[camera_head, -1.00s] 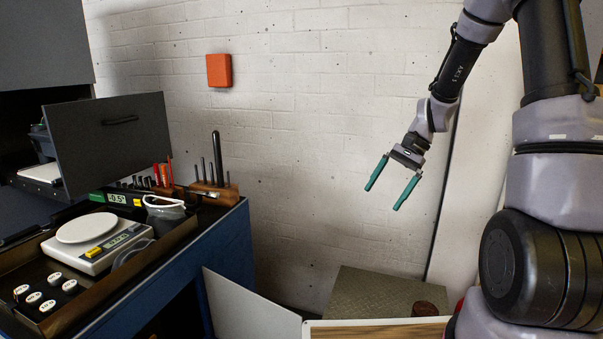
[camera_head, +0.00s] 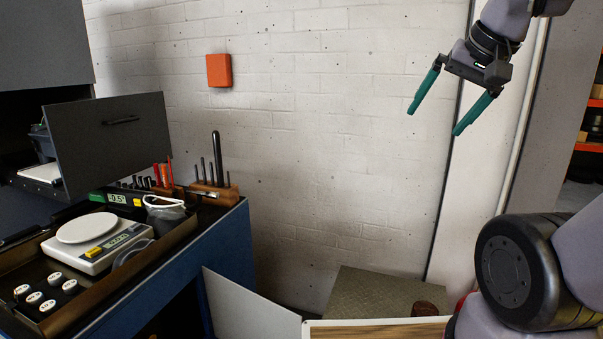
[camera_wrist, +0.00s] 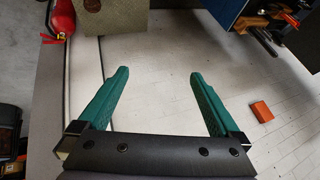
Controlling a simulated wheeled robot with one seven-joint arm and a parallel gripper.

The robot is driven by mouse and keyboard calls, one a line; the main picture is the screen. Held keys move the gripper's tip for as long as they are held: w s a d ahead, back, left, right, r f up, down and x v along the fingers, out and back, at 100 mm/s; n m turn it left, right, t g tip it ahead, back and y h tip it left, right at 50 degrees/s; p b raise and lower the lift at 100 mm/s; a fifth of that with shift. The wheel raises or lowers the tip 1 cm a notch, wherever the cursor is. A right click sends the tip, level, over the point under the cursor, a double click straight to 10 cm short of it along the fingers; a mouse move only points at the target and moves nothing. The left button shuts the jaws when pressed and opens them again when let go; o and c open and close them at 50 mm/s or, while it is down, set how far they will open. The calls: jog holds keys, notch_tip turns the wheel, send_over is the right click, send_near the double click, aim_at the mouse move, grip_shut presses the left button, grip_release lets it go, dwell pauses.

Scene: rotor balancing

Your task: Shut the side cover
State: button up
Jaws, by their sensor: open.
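A pale grey flat panel (camera_head: 245,308), which looks like the side cover, stands swung out from the side of the blue bench (camera_head: 235,245) at the bottom of the head view. Its lower part is cut off by the frame edge. A dark opening shows in the bench side to its left. My gripper (camera_head: 434,122) is open and empty, high in front of the white wall, well above and to the right of the panel. Its two green fingers also show apart in the wrist view (camera_wrist: 158,73), with nothing between them.
A dark grey front with a handle (camera_head: 110,140) juts out above the bench. A scale (camera_head: 98,243) and tool blocks stand on the bench. A greenish box (camera_head: 375,296) stands low by the wall. A fire extinguisher (camera_wrist: 62,20) shows in the wrist view.

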aim_at(299, 337)
jog(key=shift+s+r, duration=0.1)
jog(key=shift+s, duration=0.1)
jog(key=c, duration=0.5)
grip_shut()
jog(key=w+a+f+g, duration=0.3)
jog(key=w+a+f, duration=0.35)
jog(key=f, duration=0.35)
jog(key=w+a+f+g, duration=0.3)
jog(key=w+a+f, duration=0.3)
jog(key=w+f, duration=0.3)
jog(key=s+a+f+m+g, duration=0.1)
jog(key=a+f, duration=0.2)
jog(key=f, duration=0.5)
jog(key=a+f+g, duration=0.1)
jog(key=a+f, duration=0.2)
jog(key=f, duration=0.5)
jog(key=shift+s+a+f+m+g, duration=0.15)
jog(key=shift+s+a+f+g, duration=0.3)
jog(key=shift+s+a+f, duration=2.25)
jog(key=shift+s+d+f+m+g, duration=0.35)
jog(key=shift+s+f, duration=1.05)
jog(key=shift+f, duration=3.55)
jog(key=shift+s+a+f+g, duration=0.5)
jog(key=shift+s+a+f, duration=0.55)
jog(key=shift+s+f, duration=1.9)
